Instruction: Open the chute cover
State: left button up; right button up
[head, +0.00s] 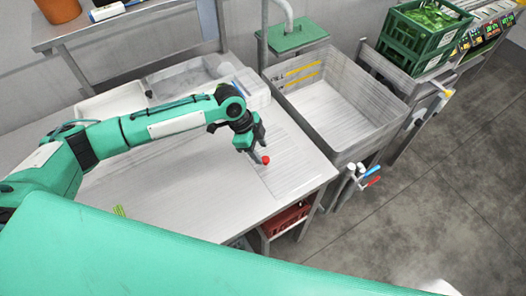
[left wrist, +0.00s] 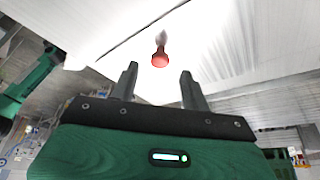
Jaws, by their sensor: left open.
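A red knob (head: 265,159) stands on the steel counter, beside a ribbed flat panel (head: 298,170) that looks like the chute cover; it lies flat. Whether the knob belongs to this panel cannot be told for sure. My left gripper (head: 258,155) reaches down at the knob from the left. In the left wrist view, its two fingers (left wrist: 160,73) are apart, with the red knob (left wrist: 160,58) just beyond and between the tips. It holds nothing. My right gripper is not in view.
A deep steel sink (head: 325,110) adjoins the counter on the right, with red and blue tap handles (head: 370,176) at its front. Green crates (head: 420,35) stand beyond. A white tray (head: 110,100) sits at the counter's back. A red crate (head: 285,218) is below.

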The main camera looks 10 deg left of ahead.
aim_at(265, 158)
pick_arm(q)
jog(key=shift+x, duration=1.7)
jog(key=shift+r+p, duration=0.1)
jog(key=shift+p, duration=0.2)
grip_shut()
